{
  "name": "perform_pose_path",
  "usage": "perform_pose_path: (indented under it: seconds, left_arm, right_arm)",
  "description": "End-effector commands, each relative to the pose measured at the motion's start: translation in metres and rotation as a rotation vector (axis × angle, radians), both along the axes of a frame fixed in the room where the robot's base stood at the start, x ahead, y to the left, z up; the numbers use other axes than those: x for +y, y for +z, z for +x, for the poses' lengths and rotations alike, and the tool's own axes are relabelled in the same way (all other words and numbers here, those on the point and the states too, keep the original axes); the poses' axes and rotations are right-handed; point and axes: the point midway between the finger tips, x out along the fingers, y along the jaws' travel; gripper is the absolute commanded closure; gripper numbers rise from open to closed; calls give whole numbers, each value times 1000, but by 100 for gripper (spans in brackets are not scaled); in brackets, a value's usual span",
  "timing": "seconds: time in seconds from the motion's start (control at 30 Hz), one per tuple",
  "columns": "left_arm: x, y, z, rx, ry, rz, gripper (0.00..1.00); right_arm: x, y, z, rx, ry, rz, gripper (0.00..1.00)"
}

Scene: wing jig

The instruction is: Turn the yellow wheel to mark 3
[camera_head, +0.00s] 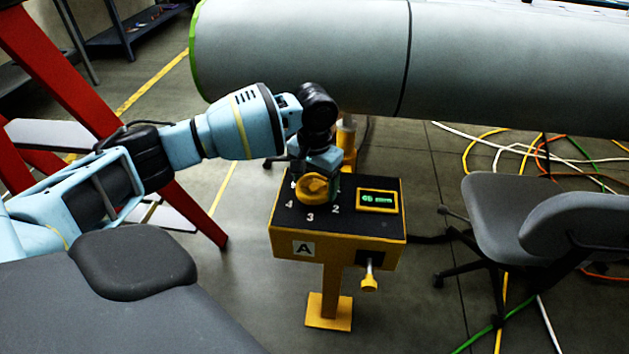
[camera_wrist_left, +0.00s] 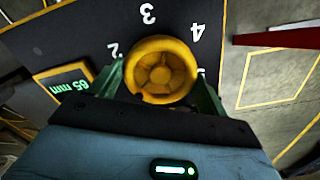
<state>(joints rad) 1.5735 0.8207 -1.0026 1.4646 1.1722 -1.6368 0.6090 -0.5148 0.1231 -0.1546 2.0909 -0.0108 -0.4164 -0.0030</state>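The yellow wheel (camera_head: 314,187) sits on the dark top of the yellow box marked A (camera_head: 338,244). White numbers ring it; 2, 3 and 4 are readable in the head view. My left gripper (camera_head: 318,177) reaches down over the wheel from behind. In the left wrist view, its green fingers lie against opposite sides of the wheel (camera_wrist_left: 160,68), and it looks shut on the rim. Another number at the wheel's right is partly hidden by a finger. My right gripper is not in view.
A lit green display (camera_head: 378,199) is right of the wheel; a small yellow-ended handle (camera_head: 369,284) sticks out of the box front. A large grey wing section (camera_head: 300,50) spans behind. A grey chair (camera_head: 500,225) and loose cables are at right, a red frame (camera_head: 60,75) at left.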

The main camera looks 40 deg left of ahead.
Motion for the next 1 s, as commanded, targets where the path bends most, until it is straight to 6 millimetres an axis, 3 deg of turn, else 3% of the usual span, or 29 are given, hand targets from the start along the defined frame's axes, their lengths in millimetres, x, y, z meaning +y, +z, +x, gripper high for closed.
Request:
perform_pose_path:
  seconds: [0.03, 0.1, 0.37, 0.67, 1.0]
  left_arm:
    - [0, 0, 0, 0, 0, 0, 37]
    - [0, 0, 0, 0, 0, 0, 46]
    - [0, 1, 0, 1, -23, 1, 46]
    - [-1, 6, 0, 0, -184, -2, 46]
    - [-1, 7, 1, -3, -496, -2, 46]
  right_arm:
    - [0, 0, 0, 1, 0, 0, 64]
    - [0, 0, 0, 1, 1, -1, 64]
    - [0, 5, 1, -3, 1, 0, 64]
    - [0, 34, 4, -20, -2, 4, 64]
    - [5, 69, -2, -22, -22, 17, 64]
